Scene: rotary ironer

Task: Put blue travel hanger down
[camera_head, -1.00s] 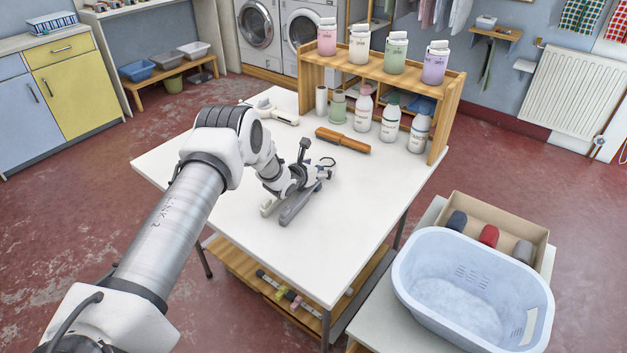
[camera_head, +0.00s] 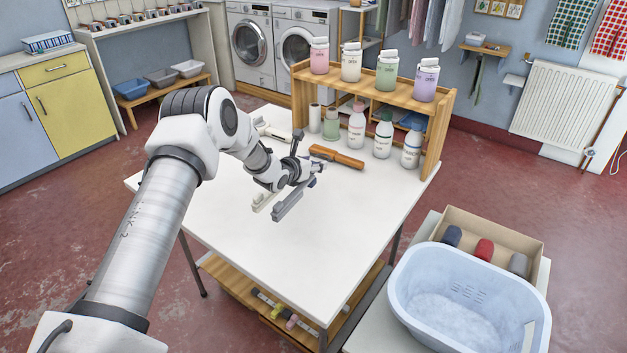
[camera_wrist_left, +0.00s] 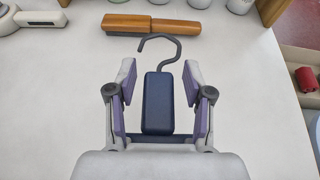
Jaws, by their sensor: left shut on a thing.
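The blue travel hanger (camera_wrist_left: 158,105) shows in the left wrist view as a navy block with a dark hook curving out of its far end. My left gripper (camera_wrist_left: 157,78) has its purple-padded fingers on both sides of the block and is shut on it. The hook points away from my wrist, toward the brown-handled brush. In the head view my left gripper (camera_head: 308,178) is over the middle of the white table (camera_head: 310,250), where the hanger is mostly hidden. I cannot tell how high it is above the tabletop. My right gripper is out of view.
The brush (camera_head: 337,157) and a wooden rack (camera_head: 440,115) of bottles stand at the table's back. A white tool (camera_head: 268,128) lies at the back left. The table's front half is clear. A blue basket (camera_head: 470,300) stands to the right.

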